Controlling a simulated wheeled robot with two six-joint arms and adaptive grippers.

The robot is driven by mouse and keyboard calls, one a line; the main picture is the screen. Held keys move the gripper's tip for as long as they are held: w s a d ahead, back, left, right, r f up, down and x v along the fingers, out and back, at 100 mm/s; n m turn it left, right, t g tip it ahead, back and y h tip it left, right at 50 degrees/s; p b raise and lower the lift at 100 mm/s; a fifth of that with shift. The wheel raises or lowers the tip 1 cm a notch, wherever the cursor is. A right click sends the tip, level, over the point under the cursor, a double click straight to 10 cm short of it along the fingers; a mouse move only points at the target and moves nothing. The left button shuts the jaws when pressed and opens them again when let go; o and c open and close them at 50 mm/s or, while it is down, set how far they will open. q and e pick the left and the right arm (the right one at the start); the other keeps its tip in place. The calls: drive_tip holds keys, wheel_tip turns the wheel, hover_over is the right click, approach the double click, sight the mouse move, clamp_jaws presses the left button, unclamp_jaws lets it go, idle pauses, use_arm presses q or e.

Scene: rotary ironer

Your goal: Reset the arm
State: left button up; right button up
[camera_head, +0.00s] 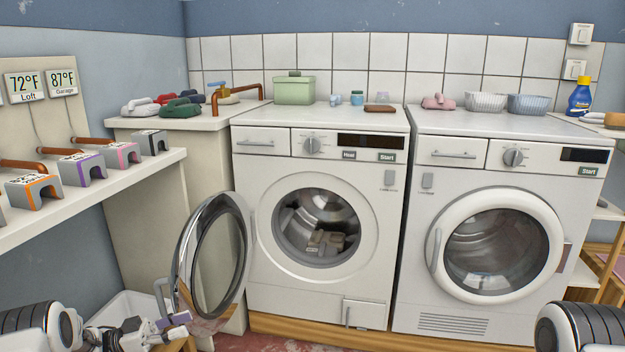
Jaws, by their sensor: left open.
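My left gripper (172,328) is low at the lower left, with its jaws apart and no object visible between them. It is just in front of the lower part of the open round door (213,262) of the left washing machine (265,240). Some of its fingers are hard to make out against the pale bin behind. My left arm comes in from the lower left corner. Only a dark-and-white link of my right arm shows at the lower right corner; the right gripper is out of view.
The left machine's drum holds grey-brown items (325,242). The right machine (500,240) has its door shut. A white shelf (100,190) with coloured-edged blocks juts in at the left. A white bin (130,308) stands below. The floor before the machines is mostly out of view.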

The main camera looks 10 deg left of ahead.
use_arm(q)
drive_tip(key=w+d+f+n+t+y, duration=0.1)
drive_tip(key=d+f+n+t+y, duration=0.3)
drive_tip(key=d, duration=0.6)
drive_tip(key=w+d+f+n+t+y, duration=0.1)
drive_tip(key=d+f+n+y, duration=0.3)
drive_tip(key=d, duration=0.6)
drive_tip(key=s+d+f+n+g+y, duration=0.3)
drive_tip(key=s+f+n+y, duration=0.1)
drive_tip(key=s+f, duration=0.5)
drive_tip(key=s+a+f+g+y, duration=0.2)
drive_tip(key=s+g, duration=0.1)
drive_tip(key=s, duration=0.5)
drive_tip(key=s+a+f+g+y, duration=0.1)
drive_tip(key=s+f+g+y, duration=0.15)
drive_tip(key=s, duration=0.65)
drive_tip(key=s+a+g+y, duration=0.2)
drive_tip(key=s+a+g, duration=0.25)
drive_tip(key=s, duration=0.65)
wheel_tip(320, 180, up, 27)
drive_tip(key=p, duration=2.6)
drive_tip(key=shift+w+d+f, duration=0.2)
drive_tip(key=shift+w, duration=0.05)
